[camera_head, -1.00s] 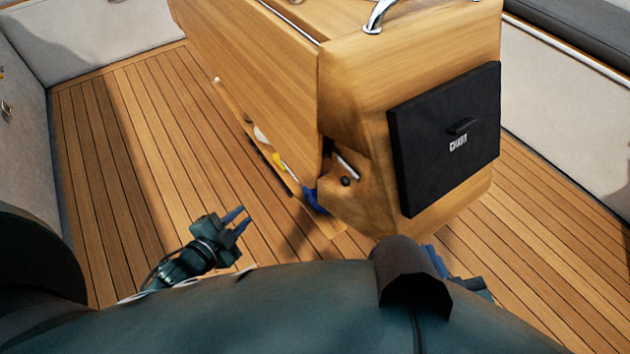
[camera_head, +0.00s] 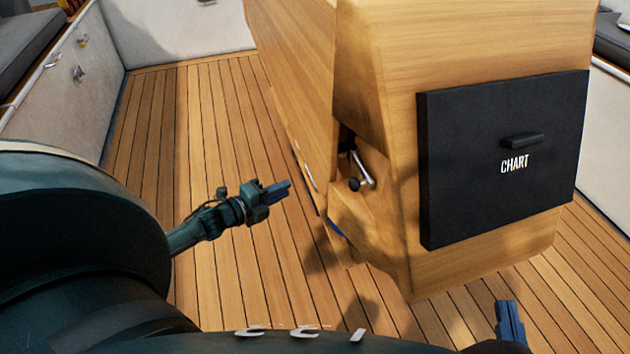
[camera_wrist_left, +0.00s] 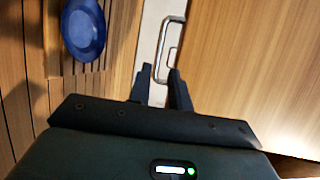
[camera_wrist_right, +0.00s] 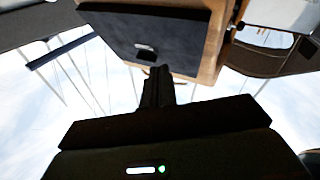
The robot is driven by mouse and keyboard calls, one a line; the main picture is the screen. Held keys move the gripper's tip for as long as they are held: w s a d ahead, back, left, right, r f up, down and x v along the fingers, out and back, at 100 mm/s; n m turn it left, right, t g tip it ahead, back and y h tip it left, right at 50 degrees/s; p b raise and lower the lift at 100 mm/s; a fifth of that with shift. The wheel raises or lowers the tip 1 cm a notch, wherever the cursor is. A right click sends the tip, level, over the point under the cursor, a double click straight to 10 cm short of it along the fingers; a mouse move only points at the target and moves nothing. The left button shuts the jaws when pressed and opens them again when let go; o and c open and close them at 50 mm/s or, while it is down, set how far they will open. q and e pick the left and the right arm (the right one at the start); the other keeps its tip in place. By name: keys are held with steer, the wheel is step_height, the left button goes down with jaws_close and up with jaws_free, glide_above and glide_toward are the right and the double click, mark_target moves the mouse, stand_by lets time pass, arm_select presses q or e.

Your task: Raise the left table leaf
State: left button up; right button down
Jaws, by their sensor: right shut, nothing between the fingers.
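The left table leaf (camera_head: 292,75) is a wooden panel hanging down along the left side of the table (camera_head: 470,40). In the left wrist view the leaf appears to be the large wooden panel (camera_wrist_left: 255,60) at the right. My left gripper (camera_head: 282,188) is beside the table's left side, above the floor. In the left wrist view its fingers (camera_wrist_left: 160,85) are apart with nothing between them, and a bent metal handle (camera_wrist_left: 165,50) shows just beyond them. My right gripper (camera_head: 509,320) is low in front of the table end, shut and empty; its fingers (camera_wrist_right: 158,85) are together.
A black box marked CHART (camera_head: 500,160) is on the table end. A lever with a black knob (camera_head: 355,184) sits in a recess at the left corner. A blue dish (camera_wrist_left: 83,30) shows below the table. The floor (camera_head: 150,130) at the left is clear.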

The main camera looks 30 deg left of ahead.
mark_target(312, 177)
arm_select(q)
steer(key=b+x, duration=0.3)
steer(key=x, duration=0.7)
steer(key=shift+d+f, duration=0.1)
steer(key=shift+w+d, duration=0.1)
steer(key=shift+w, duration=0.15)
arm_select(e)
steer(key=shift+w+a+m+y, duration=0.2)
steer(key=shift+a+m+y, duration=0.1)
steer(key=shift+m, duration=0.1)
steer(key=shift+r, duration=0.1)
arm_select(q)
steer(key=shift+c, duration=0.6)
jaws_close()
